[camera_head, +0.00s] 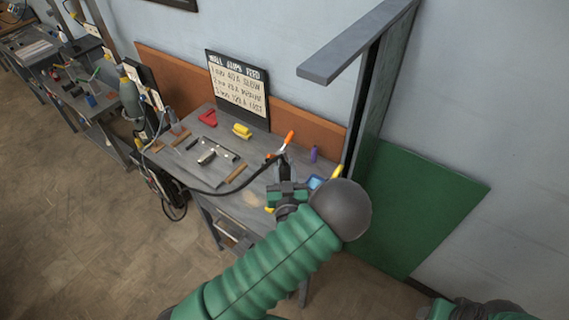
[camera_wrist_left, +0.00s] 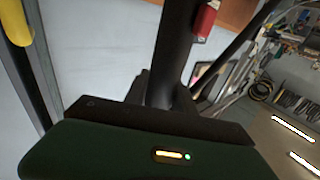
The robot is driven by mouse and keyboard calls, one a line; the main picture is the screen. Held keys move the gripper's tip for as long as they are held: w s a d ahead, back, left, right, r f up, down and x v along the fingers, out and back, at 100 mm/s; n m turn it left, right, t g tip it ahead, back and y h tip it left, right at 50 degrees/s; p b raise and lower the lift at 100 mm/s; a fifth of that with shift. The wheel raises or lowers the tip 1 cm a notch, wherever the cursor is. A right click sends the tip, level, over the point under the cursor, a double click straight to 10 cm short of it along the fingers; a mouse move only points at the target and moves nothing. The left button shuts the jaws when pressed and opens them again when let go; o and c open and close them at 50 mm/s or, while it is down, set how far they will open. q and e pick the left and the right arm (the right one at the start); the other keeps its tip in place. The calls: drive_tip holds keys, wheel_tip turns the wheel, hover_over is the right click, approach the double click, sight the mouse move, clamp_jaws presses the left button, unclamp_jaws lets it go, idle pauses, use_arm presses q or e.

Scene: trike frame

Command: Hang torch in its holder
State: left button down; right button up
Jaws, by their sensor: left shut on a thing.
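The torch (camera_head: 284,167) is dark with an orange tip, and it stands roughly upright above the grey table. A black cable runs from it to the left. My left gripper (camera_head: 286,190) is shut on its lower part. In the left wrist view the dark torch body (camera_wrist_left: 175,50) rises from the jaws, with a red part (camera_wrist_left: 206,19) beside it. A yellow piece (camera_head: 337,172) shows by the grey post, right of the torch and apart from it; a yellow piece also shows in the left wrist view (camera_wrist_left: 14,22). I cannot tell whether this is the holder.
A grey post with an overhanging beam (camera_head: 355,42) stands at the table's right. A green panel (camera_head: 425,205) is beyond it. The table (camera_head: 190,172) carries small tools, a yellow item (camera_head: 241,131) and a sign (camera_head: 238,88). The cable crosses above the table.

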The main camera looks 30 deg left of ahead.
use_arm(q)
drive_tip(key=f+b, duration=0.4)
drive_tip(key=f, duration=0.1)
drive_tip(key=a+f+b, duration=0.1)
drive_tip(key=f+b, duration=0.1)
drive_tip(key=f, duration=0.1)
drive_tip(key=shift+a+f, duration=0.1)
drive_tip(key=shift+f, duration=0.15)
drive_tip(key=shift+f+b, duration=0.3)
drive_tip(key=shift+b, duration=0.05)
drive_tip(key=shift+f, duration=0.25)
drive_tip(key=shift+b, duration=0.3)
use_arm(e)
wheel_tip(320, 180, down, 8)
drive_tip(key=a, duration=0.1)
drive_tip(key=shift+a, duration=0.15)
use_arm(q)
drive_tip(key=shift+a+f, duration=0.25)
drive_tip(key=shift+f, duration=0.1)
use_arm(e)
drive_tip(key=shift+w+a+f, duration=0.1)
drive_tip(key=shift+a, duration=0.15)
